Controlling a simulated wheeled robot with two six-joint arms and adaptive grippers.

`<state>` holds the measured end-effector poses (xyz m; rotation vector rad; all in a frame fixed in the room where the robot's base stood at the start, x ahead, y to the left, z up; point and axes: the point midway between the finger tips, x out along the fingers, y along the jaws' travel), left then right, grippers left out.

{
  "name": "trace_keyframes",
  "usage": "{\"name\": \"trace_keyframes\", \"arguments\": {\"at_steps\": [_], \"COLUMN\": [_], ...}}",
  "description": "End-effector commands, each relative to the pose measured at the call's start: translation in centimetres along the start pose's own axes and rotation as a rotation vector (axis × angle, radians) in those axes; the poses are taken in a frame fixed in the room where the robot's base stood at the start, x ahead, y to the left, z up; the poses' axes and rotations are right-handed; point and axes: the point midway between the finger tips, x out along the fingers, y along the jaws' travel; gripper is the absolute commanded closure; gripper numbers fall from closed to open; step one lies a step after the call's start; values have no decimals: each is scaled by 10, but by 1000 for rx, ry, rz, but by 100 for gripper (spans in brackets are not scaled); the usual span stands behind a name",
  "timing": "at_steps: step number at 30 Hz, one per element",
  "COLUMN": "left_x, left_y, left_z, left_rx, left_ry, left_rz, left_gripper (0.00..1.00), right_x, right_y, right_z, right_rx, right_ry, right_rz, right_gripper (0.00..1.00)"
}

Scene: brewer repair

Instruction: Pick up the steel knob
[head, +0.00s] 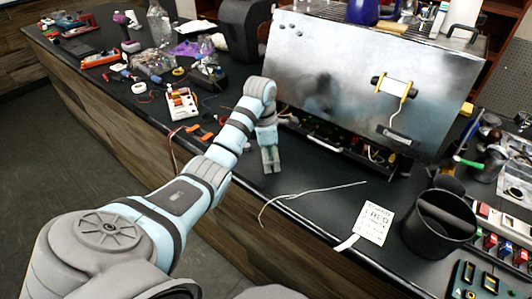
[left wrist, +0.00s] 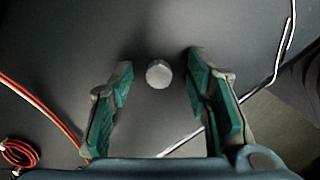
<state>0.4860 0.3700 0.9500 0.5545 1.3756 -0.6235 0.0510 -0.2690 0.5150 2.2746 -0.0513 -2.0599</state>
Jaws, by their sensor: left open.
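The steel knob (left wrist: 159,74) is a small round light-grey piece on the dark counter in the left wrist view. It lies between and slightly beyond the fingertips of my left gripper (left wrist: 158,70), with a gap on each side. My left gripper is open and empty, pointing down at the counter. In the head view my left gripper (head: 271,168) is low over the counter in front of the metal brewer; the knob cannot be made out there, likely hidden by the fingers. My right gripper is not in view.
The steel brewer (head: 345,85) stands behind. A pale bent wire (head: 310,192) lies right of the gripper, a white card (head: 375,222) and black bin (head: 438,222) further right. Red cables (left wrist: 30,95) lie left in the left wrist view. Tools clutter the far left counter.

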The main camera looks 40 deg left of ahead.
Motion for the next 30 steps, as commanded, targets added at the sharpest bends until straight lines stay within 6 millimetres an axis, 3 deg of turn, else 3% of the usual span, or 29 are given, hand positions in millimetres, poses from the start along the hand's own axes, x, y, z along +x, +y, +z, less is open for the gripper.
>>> {"name": "trace_keyframes", "arguments": {"at_steps": [4, 12, 20, 26, 30], "left_x": [-4, -4, -5, -32, -74], "left_y": [0, 0, 0, 1, 1], "left_z": [1, 0, 0, 4, 8], "left_rx": [0, 0, -1, -1, -2], "left_ry": [-1, -1, -2, -4, -3], "left_rz": [1, 0, 1, 4, 1], "left_gripper": [60, 100, 100, 100, 100], "right_x": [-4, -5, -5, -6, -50], "right_y": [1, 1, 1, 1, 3], "right_z": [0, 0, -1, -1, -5], "right_rx": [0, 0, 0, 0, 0], "right_ry": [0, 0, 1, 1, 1], "right_rz": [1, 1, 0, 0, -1], "right_gripper": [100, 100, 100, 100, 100]}}
